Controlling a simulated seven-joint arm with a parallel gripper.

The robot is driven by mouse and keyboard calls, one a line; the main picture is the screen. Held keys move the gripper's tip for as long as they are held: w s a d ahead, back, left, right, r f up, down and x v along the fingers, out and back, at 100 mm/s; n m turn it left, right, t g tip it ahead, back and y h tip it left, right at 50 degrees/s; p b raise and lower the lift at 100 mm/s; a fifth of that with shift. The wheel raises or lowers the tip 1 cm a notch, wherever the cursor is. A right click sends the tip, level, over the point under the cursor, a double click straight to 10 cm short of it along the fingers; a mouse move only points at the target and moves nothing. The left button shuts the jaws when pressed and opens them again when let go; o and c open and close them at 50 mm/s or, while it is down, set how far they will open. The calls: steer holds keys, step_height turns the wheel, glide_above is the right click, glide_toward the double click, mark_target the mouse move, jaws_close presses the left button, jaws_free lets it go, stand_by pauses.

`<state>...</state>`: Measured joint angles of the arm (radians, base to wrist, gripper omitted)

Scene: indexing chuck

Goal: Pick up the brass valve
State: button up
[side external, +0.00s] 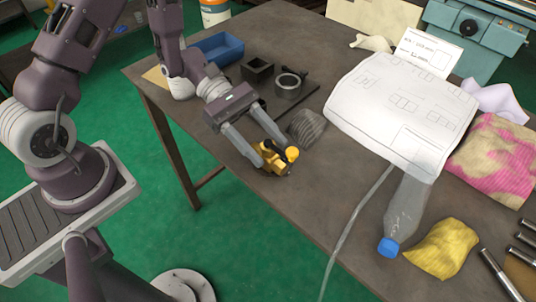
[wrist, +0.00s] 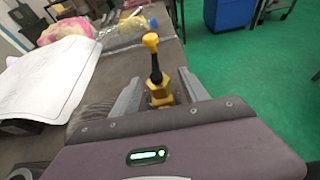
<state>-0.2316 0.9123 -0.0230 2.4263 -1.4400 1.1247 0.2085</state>
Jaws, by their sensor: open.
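The brass valve (side external: 272,160) is a small yellow-gold body with a black lever that has a yellow tip. It is near the table's left front edge in the side view. In the wrist view the valve (wrist: 159,92) stands between the fingers, its black lever pointing up and away. My gripper (side external: 267,150) is open, with one finger on each side of the valve. In the wrist view the fingers of my gripper (wrist: 162,90) show a gap on both sides of the valve body. Whether either finger touches it is hard to tell.
A grey ribbed cloth-like item (side external: 307,127) lies close to the right finger. Behind are the chuck fixture (side external: 289,84), a black square block (side external: 257,69) and a blue bin (side external: 217,49). A paper drawing (side external: 400,112), a bottle (side external: 404,213) and a yellow rag (side external: 441,248) lie right.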

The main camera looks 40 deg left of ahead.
mark_target(274, 153)
steer(key=x, duration=0.4)
steer(key=shift+w+r, duration=0.1)
jaws_close()
steer(key=shift+r, duration=0.1)
